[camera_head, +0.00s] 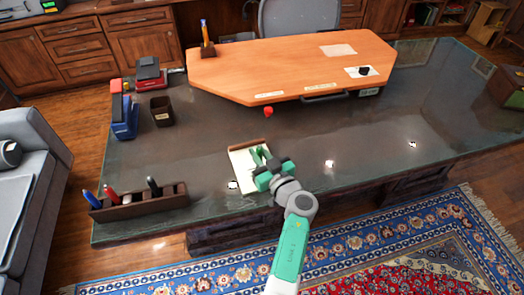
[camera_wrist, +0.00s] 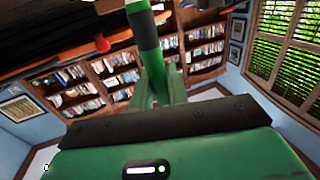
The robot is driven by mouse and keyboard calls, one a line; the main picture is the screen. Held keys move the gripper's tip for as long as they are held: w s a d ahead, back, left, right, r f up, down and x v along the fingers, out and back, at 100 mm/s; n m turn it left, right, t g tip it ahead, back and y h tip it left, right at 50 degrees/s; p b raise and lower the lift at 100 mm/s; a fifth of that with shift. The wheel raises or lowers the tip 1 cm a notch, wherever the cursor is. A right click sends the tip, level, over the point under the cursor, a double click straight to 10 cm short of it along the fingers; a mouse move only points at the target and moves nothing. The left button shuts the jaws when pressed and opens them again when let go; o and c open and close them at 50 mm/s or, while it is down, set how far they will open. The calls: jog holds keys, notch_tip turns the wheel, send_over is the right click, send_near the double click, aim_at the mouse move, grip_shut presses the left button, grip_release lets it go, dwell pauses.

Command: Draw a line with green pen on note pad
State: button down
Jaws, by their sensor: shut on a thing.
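The note pad (camera_head: 238,168) lies on the dark glossy desk, with a brown strip along its top edge and pale yellowish paper. My gripper (camera_head: 258,157) is over the right part of the pad and hides some of it. In the wrist view my gripper (camera_wrist: 163,80) is shut on the green pen (camera_wrist: 145,28), which sticks up past the fingers. I cannot tell whether the pen tip touches the paper. The pen is too small to make out clearly in the head view.
A dark pen rack (camera_head: 140,203) with blue, red and black pens stands at the desk's front left. A dark cup (camera_head: 162,111) and a blue stapler-like object (camera_head: 124,116) are behind it. A small red object (camera_head: 268,111) lies before the raised wooden desktop (camera_head: 290,65). The desk's right side is largely clear.

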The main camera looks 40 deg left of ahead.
jog(key=shift+s+a, duration=0.15)
jog(key=shift+s, duration=0.1)
jog(key=shift+s+p, duration=0.1)
jog(key=shift+p, duration=0.25)
jog(key=shift+s+a+p, duration=0.25)
jog(key=shift+s+p, duration=0.05)
jog(key=shift+p, duration=0.15)
jog(key=shift+s+a, duration=0.15)
jog(key=shift+s, duration=0.05)
jog(key=shift+f, duration=0.1)
notch_tip(320, 180, up, 8)
jog(key=p, duration=0.9)
